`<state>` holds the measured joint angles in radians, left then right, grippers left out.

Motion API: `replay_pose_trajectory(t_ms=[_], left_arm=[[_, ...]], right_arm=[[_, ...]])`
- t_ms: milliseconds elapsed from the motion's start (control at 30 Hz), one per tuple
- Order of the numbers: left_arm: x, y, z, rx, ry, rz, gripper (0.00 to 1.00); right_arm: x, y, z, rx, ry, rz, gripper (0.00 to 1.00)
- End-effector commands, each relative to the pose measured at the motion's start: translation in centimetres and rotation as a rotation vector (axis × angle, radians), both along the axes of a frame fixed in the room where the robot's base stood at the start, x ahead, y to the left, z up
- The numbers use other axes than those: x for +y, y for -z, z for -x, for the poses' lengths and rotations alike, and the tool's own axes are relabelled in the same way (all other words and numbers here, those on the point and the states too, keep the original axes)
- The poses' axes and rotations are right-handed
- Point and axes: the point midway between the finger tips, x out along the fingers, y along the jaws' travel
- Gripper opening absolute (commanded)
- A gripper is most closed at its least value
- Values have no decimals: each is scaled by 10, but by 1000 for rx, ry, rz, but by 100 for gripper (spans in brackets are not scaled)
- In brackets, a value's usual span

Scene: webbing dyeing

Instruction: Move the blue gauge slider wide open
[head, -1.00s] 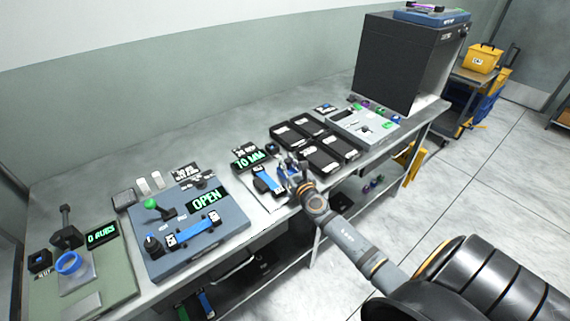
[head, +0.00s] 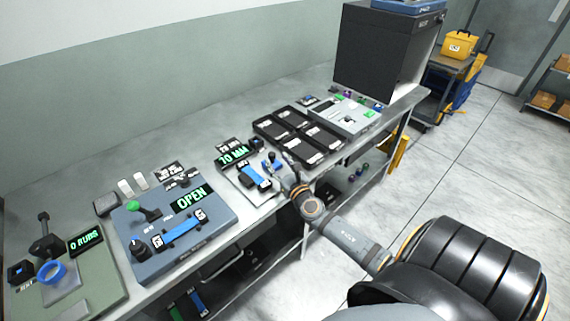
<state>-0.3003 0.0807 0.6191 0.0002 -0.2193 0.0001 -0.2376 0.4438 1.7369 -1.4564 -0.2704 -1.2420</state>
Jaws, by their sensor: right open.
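The gauge (head: 244,188) is a small pale plate on the bench, behind which a display (head: 234,154) reads what looks like 70 MM in green. A blue strip (head: 255,176) with white-marked ends lies on it. A small blue piece with a dark knob, which looks like the gauge slider (head: 269,164), stands at its right side. My right gripper (head: 279,170) is open right at this piece, coming from the lower right. Its fingers partly cover the slider's right side, and I cannot tell whether they touch it. My left gripper is not in view.
Black trays (head: 300,135) lie just right of the gauge, with a grey panel (head: 345,115) beyond them. A blue-grey station (head: 215,220) reading OPEN stands to the left. A large dark box (head: 375,55) stands at the far end. The bench behind the gauge is mostly clear.

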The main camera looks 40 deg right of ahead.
Motion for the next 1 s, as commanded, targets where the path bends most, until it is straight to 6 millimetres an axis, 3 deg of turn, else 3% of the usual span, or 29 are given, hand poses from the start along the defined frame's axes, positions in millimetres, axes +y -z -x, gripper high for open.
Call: replay_pose_trajectory(t_ms=[100, 333, 1000], left_arm=[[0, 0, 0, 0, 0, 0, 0], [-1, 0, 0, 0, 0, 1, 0], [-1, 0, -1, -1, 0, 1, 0]], right_arm=[[6, 1, 31, 4, -3, 3, 48], [13, 1, 68, 2, -1, 1, 48], [13, -1, 76, -5, 9, -18, 48]])
